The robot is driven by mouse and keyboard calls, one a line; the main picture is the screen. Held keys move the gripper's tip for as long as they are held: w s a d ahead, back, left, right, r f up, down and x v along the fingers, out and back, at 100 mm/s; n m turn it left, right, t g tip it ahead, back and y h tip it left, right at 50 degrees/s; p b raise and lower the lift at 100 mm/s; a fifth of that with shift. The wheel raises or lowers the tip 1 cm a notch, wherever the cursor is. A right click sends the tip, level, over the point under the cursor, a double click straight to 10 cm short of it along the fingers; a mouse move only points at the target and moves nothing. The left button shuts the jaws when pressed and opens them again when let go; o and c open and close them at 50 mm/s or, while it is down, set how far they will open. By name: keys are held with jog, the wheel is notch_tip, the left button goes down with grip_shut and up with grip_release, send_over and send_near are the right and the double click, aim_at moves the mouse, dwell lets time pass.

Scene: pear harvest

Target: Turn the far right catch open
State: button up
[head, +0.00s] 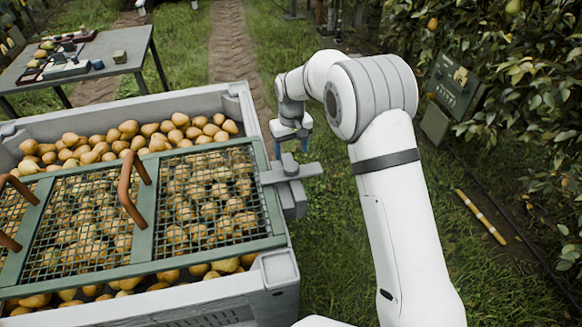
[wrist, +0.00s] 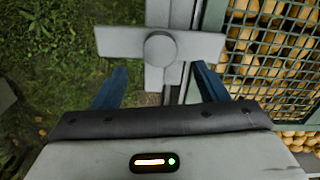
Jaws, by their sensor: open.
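The grey catch (head: 292,171) sits on the right wall of the crate (head: 281,270). Its flat bar lies across the rim, and its inner end reaches over the green frame of the mesh lid (head: 262,205). In the wrist view the catch bar (wrist: 115,41) runs left to right with a round pivot in its middle. My gripper (head: 290,147) is above the far side of the catch, pointing down. In the wrist view my gripper (wrist: 160,70) has its blue fingers apart, just below the bar in the picture; nothing is held. Contact cannot be told.
Pears (head: 110,141) fill the crate under and around the lid. Brown handles (head: 133,190) stand up from the lid. A table (head: 130,58) with small items stands at the back left. A green box (head: 455,85) and foliage are at right; grass lies beside the crate.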

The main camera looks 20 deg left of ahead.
aim_at(292, 166)
notch_tip(292, 166, down, 7)
jog(key=shift+f, duration=0.2)
dwell(0.3)
jog(key=c, duration=1.3)
jog(key=shift+d, duration=0.1)
jog(key=shift+c, duration=0.5)
